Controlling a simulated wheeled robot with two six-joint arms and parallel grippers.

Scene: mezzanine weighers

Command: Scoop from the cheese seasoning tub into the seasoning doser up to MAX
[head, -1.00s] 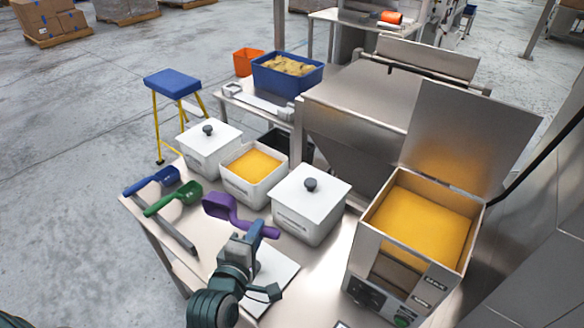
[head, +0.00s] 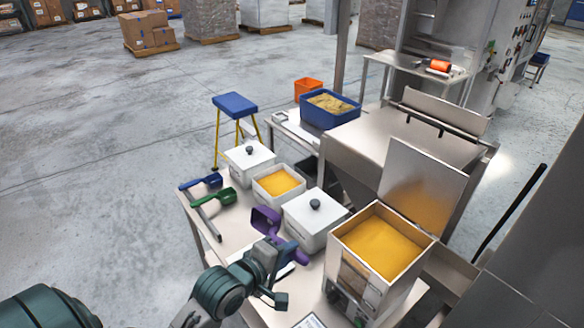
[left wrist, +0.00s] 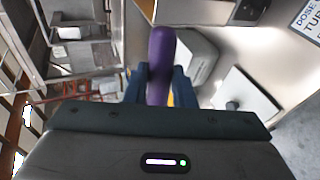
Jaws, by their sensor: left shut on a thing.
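My left gripper (head: 280,254) is shut on the handle of the purple scoop (head: 265,221). In the left wrist view the purple handle (left wrist: 160,62) stands between the two blue fingers. The scoop's bowl is beside the lidded white tub; I cannot tell if it touches anything, and its inside looks empty. An open white tub (head: 264,194) with yellow-orange powder stands between two lidded tubs. The seasoning doser (head: 350,275) is the steel box at right, its lid (head: 425,185) raised, with yellow powder inside. Its level against MAX is not readable. My right gripper is not in view.
Lidded white tubs stand left (head: 243,167) and right (head: 309,232) of the open tub. A blue scoop (head: 204,181) and a green scoop (head: 224,199) lie at the table's left end. A blue crate (head: 322,118) stands behind, beside a large steel hopper (head: 360,140).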

